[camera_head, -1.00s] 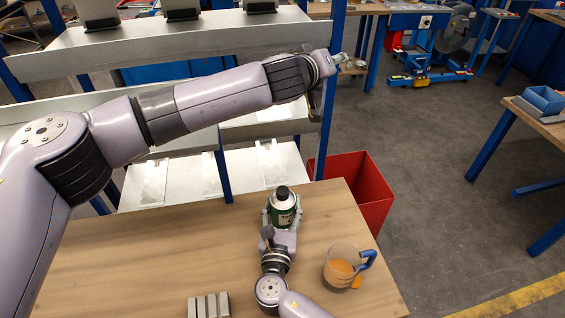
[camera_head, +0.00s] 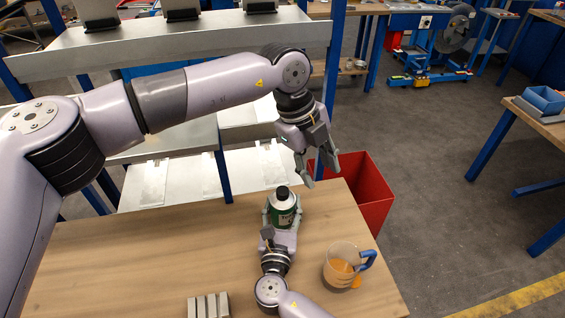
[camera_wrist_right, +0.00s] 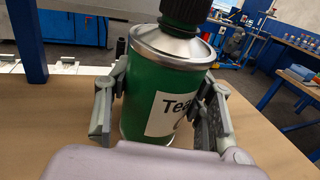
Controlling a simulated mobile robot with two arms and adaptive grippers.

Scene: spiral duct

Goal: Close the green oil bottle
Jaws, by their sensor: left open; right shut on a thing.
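The green oil bottle (camera_head: 284,213) stands upright on the wooden table, with a silver shoulder and a dark cap (camera_head: 281,192) on top. In the right wrist view the bottle (camera_wrist_right: 150,108) shows a white label and its green neck; the black cap (camera_wrist_right: 205,5) is cut off by the top edge. My right gripper (camera_head: 282,217) is shut on the bottle's body, a finger on each side. My left gripper (camera_head: 321,170) is open and empty, pointing down, above and to the right of the bottle. It does not touch the bottle.
A clear jug (camera_head: 343,266) with orange liquid and a blue handle stands to the right of my right arm. Grey metal blocks (camera_head: 208,306) lie at the front. A red bin (camera_head: 365,190) is behind the table's right edge. Metal shelving (camera_head: 180,45) stands behind.

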